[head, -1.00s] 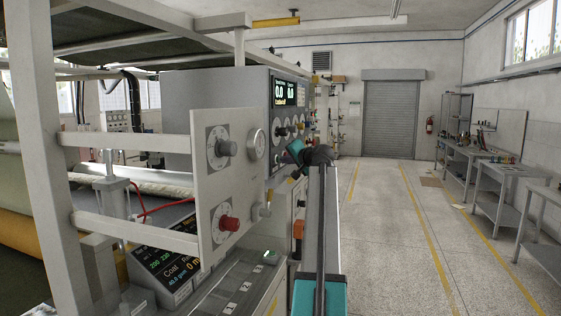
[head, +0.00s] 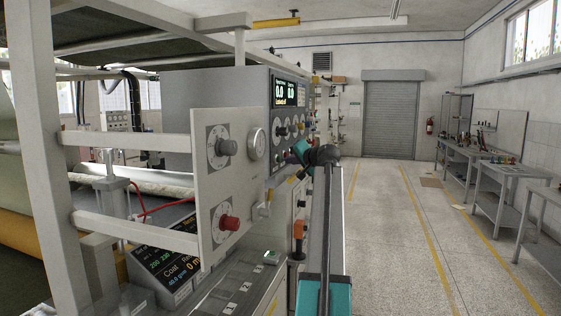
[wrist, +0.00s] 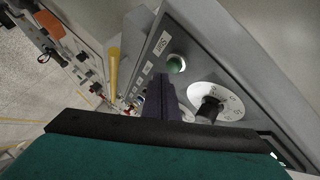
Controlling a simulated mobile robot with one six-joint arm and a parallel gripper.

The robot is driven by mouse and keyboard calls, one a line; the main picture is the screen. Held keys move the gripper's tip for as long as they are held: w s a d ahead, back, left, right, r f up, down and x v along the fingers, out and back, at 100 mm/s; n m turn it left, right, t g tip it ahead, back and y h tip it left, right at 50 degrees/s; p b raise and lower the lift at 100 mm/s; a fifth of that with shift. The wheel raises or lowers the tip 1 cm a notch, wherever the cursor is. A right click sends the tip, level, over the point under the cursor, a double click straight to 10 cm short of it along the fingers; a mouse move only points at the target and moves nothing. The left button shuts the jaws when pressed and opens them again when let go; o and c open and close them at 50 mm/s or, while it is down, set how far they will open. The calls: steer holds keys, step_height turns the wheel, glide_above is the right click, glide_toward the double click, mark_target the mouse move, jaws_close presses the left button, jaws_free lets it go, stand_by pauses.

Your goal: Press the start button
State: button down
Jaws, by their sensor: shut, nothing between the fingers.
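The green round button (wrist: 176,64) sits in a light ring on the grey control panel in the wrist view, beside a small label plate (wrist: 161,43). I take it for the start button; the label is hard to read. My gripper (wrist: 164,82) has its dark fingers together with nothing between them. I cannot tell the gap to the panel. In the head view my teal gripper (head: 302,152) is close to the panel's front face.
The panel's display (head: 285,92) and several black knobs are above my gripper in the head view. A plate with a red knob (head: 229,223) stands nearer, at left. A yellow bar (wrist: 113,73) shows beside the panel in the wrist view. Open floor lies at right.

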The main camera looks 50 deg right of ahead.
steer(key=shift+s, duration=0.15)
steer(key=shift+s+d+b, duration=0.15)
steer(key=shift+s+d, duration=0.1)
steer(key=shift+s, duration=0.5)
steer(key=shift+s+d+b, duration=0.1)
steer(key=shift+s+d, duration=0.15)
steer(key=shift+s, duration=0.5)
steer(key=shift+s+d+b, duration=0.15)
steer(key=shift+s+d, duration=0.1)
steer(key=shift+s, duration=0.5)
